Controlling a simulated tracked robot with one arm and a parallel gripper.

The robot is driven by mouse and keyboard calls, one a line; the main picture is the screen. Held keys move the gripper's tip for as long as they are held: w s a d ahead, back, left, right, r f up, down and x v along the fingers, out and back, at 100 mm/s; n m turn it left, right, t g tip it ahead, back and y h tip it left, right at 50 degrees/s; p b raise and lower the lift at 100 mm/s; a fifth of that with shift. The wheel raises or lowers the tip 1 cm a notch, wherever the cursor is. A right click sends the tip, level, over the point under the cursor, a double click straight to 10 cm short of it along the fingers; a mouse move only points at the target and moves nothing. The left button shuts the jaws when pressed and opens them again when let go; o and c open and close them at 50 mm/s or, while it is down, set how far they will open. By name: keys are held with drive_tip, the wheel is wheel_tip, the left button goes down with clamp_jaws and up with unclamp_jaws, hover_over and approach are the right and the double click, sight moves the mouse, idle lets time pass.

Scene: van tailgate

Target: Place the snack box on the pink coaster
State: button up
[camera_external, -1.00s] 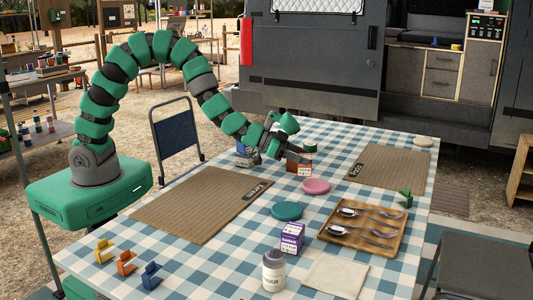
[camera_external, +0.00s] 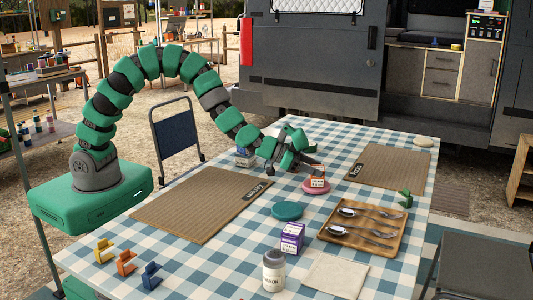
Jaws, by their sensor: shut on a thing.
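The snack box (camera_external: 317,182), small and orange-red with a white label, is upright in my gripper (camera_external: 316,172). My gripper is shut on it, with its fingers around the upper part. The box is over the pink coaster (camera_external: 308,189), a round flat disc on the checked tablecloth, and hides part of it. The box's base looks at or very close to the coaster's surface; I cannot tell whether they touch.
A teal coaster (camera_external: 287,211), a purple-and-white box (camera_external: 292,238) and a wooden tray (camera_external: 333,236) with cutlery stand nearer the front. A blue-and-white item (camera_external: 243,158) is left of my gripper. Brown mats (camera_external: 200,205) lie left and at the back right.

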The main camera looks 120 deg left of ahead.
drive_tip(key=shift+f, duration=0.1)
drive_tip(key=o, duration=1)
drive_tip(key=shift+s+d+r, duration=0.1)
drive_tip(key=shift+s+r, duration=0.25)
drive_tip(key=shift+s, duration=0.05)
drive_tip(key=p+v, duration=0.2)
drive_tip(key=v, duration=0.9)
drive_tip(key=shift+d, duration=0.15)
